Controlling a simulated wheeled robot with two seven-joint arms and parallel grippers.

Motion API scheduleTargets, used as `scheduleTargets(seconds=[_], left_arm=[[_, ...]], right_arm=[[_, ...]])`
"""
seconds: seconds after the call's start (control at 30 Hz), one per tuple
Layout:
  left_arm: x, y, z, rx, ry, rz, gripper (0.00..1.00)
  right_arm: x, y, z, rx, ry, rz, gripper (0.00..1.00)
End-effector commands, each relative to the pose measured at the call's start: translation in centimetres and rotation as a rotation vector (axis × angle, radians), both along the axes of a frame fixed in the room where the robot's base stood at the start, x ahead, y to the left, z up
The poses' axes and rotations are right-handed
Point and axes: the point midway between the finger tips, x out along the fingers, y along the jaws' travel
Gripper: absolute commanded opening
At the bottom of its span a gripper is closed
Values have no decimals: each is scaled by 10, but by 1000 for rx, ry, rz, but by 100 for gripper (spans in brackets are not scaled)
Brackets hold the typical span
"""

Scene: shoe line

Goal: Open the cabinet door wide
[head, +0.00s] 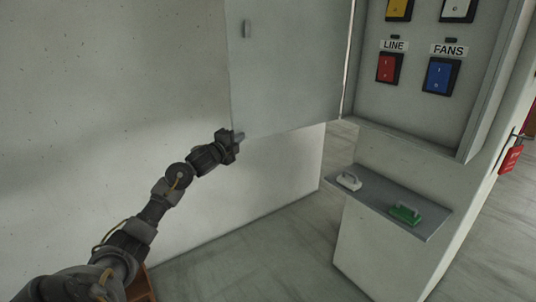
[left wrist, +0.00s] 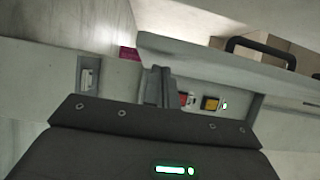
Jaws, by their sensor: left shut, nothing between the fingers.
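The cabinet's inside is exposed. My left gripper (head: 239,136) is shut and empty at the door's lower free corner; whether it touches is unclear. In the left wrist view the closed fingers (left wrist: 158,86) overlap a grey panel, seemingly the door (left wrist: 210,62), with a black handle (left wrist: 262,46) beyond. My right gripper is out of view.
Inside the cabinet are a red LINE switch (head: 388,68), a blue FANS switch (head: 438,76), and yellow and white ones above. A shelf (head: 385,205) below holds a white and a green handled item. A red tag (head: 511,158) hangs at right. A pale wall stands left.

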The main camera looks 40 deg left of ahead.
Motion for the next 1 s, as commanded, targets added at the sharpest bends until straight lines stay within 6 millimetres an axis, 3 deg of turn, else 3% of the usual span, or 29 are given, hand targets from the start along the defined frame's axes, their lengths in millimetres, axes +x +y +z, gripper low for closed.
scheduleTargets(seconds=[0.23, 0.43, 0.5, 0.7, 1.0], left_arm=[[-1, -9, 0, 1, 0, -3, 0], [-9, -47, 2, -1, -3, -13, 0], [-29, -38, -6, 8, 1, -6, 0], [-69, -34, -5, 6, 2, -13, 0], [-101, -29, -1, 1, -1, -13, 0]], right_arm=[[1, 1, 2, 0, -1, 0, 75], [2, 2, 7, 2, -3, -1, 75], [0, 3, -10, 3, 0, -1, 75], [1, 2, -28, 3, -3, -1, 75], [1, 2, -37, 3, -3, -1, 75]])
